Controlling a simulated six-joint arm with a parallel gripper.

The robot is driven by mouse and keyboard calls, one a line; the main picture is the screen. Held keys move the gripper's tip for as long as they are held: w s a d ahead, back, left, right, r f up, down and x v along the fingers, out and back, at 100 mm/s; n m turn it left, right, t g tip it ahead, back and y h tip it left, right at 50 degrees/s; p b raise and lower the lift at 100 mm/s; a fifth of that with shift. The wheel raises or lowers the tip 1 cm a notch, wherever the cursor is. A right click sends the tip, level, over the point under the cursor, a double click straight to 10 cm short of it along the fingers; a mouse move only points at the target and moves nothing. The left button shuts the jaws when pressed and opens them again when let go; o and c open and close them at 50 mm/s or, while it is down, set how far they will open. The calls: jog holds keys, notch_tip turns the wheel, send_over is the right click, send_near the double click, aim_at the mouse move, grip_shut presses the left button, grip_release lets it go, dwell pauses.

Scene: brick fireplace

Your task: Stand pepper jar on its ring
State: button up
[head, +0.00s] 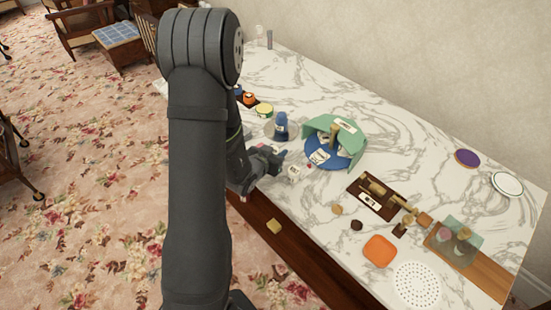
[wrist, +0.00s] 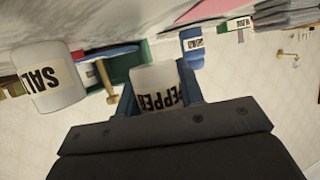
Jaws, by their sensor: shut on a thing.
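The pepper jar (wrist: 158,88) is white with a pale label reading PEPPER, upside down in the wrist view. My gripper (wrist: 162,100) is shut on it, a blue finger on each side. In the head view my gripper (head: 274,160) is over the near edge of the marble counter, with a small white labelled jar (head: 293,172) at its tip. Whether its base touches the counter is unclear. A white salt jar (wrist: 48,80) shows left of the pepper jar in the wrist view. I cannot pick out the pepper jar's ring with certainty.
A blue disc (head: 350,158) and green holder (head: 351,132) stand just beyond my gripper. A blue jar (head: 281,124) is farther back. A brown tray (head: 362,184), an orange dish (head: 380,250) and a white perforated disc (head: 417,286) lie right. Bare marble (head: 410,150) lies toward the wall.

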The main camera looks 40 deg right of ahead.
jog(key=shift+f, duration=1.6)
jog(key=shift+f, duration=0.1)
jog(key=shift+f, duration=0.15)
jog(key=o, duration=1)
jog(key=v, duration=1.6)
jog(key=shift+w, duration=0.15)
jog(key=shift+o, duration=0.5)
jog(key=shift+v, duration=0.8)
